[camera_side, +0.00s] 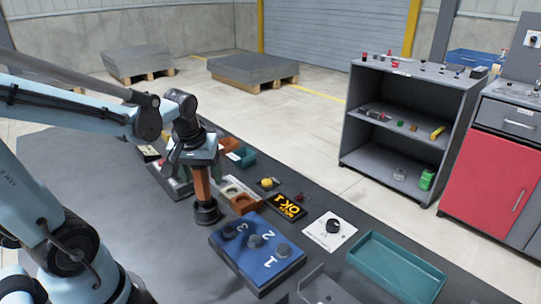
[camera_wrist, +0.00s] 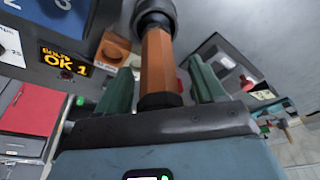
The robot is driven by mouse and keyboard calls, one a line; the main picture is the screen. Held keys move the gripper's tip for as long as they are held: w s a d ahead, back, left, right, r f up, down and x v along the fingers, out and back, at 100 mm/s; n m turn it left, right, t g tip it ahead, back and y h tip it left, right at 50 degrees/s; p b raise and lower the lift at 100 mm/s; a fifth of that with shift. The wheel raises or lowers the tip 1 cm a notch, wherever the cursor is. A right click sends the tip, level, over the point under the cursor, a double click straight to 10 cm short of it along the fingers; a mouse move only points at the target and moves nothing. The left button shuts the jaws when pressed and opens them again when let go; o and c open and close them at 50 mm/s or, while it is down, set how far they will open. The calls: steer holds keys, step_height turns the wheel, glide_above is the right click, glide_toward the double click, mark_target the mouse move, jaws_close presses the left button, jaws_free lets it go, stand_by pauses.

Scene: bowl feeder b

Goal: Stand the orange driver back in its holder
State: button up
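The orange driver (camera_side: 201,182) stands about upright at the middle of the bench. Its lower end meets a round dark cup-like piece (camera_side: 207,213), which looks like its holder; how deep it sits is hidden. In the wrist view the orange shaft (camera_wrist: 157,62) runs up to that dark piece (camera_wrist: 155,12), with a black cap at the near end. My gripper (camera_side: 202,160) is above the driver, pointing down. In the wrist view its green fingers (camera_wrist: 162,80) stand on either side of the shaft, with a gap visible at each side.
A blue numbered board (camera_side: 258,252) with dark knobs lies in front. An OK 1 display (camera_side: 289,207), a yellow button (camera_side: 267,183) and a brown block (camera_side: 238,193) stand close right. A teal tray (camera_side: 397,268) lies farther right. The bench's left side is clear.

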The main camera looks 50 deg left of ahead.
steer(key=shift+r, duration=0.1)
steer(key=v, duration=1.2)
steer(key=w+d+f+m+t+h, duration=0.2)
steer(key=d+f+m+t, duration=0.3)
steer(key=d+f+m, duration=0.3)
steer(key=shift+w+d+m, duration=0.5)
steer(key=shift+d, duration=0.6)
